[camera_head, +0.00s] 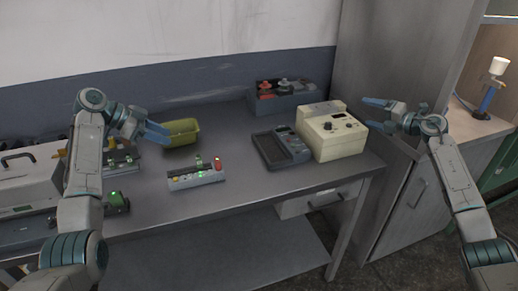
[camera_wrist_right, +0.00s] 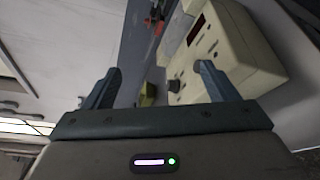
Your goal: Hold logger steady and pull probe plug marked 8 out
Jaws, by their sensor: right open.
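A small grey box with a row of coloured plugs, which looks like the logger (camera_head: 197,180), sits near the table's front edge in the head view. A taller red plug (camera_head: 218,163) stands at its right end, a green one (camera_head: 198,160) rises near the middle, and smaller yellow and green spots show along it. The number marks are too small to read. My left gripper (camera_head: 160,131) is above and behind the box, to its left, apart from it; its finger gap does not show clearly. My right gripper (camera_head: 377,115) is open and empty, right of the cream instrument, far from the logger.
A yellow-green bin (camera_head: 181,133) stands behind the logger. A dark grey meter (camera_head: 281,149) and a cream instrument (camera_head: 333,132) stand to the right, with a grey bin (camera_head: 284,100) of red parts behind. The tabletop between logger and meter is clear.

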